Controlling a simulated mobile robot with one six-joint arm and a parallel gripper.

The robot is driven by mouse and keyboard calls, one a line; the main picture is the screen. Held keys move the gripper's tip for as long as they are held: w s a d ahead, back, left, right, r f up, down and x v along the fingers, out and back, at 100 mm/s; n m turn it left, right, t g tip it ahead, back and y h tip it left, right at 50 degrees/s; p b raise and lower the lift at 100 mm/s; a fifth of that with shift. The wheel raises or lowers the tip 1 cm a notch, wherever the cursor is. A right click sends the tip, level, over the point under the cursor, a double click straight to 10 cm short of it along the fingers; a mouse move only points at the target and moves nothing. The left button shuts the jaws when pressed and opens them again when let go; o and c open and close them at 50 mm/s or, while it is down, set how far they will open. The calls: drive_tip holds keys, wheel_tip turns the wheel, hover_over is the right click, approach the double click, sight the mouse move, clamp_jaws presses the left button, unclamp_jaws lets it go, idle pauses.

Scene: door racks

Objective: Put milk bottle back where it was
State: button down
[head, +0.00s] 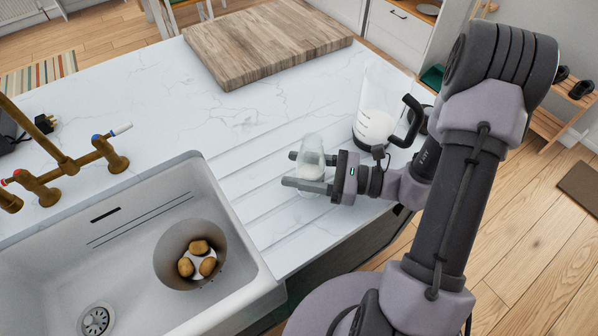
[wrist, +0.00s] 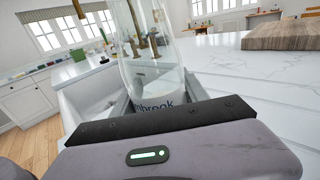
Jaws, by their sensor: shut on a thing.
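My gripper (head: 306,171) is shut on a clear glass milk bottle (head: 311,150) with a little white milk in its bottom. The bottle is roughly upright between the two fingers, over the grooved draining part of the white marble counter (head: 150,100), to the right of the sink. I cannot tell whether its base touches the counter. In the wrist view the bottle (wrist: 150,70) stands in front of the palm, with dark lettering on its lower part. Its base is hidden behind my gripper.
A wooden board (head: 265,45) lies at the back. A brass tap (head: 65,165) stands at the left.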

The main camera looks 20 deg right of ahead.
drive_tip(key=c, duration=1)
unclamp_jaws()
drive_tip(key=shift+f, duration=0.15)
drive_tip(key=o, duration=0.4)
drive_tip(key=shift+r, duration=0.2)
drive_tip(key=shift+s+d+r+p, duration=0.1)
drive_tip(key=shift+d+p, duration=0.25)
drive_tip(key=p+v, duration=0.2)
drive_tip(key=v, duration=0.9)
drive_tip(key=shift+s+d+p, duration=0.15)
drive_tip(key=shift+p, duration=0.25)
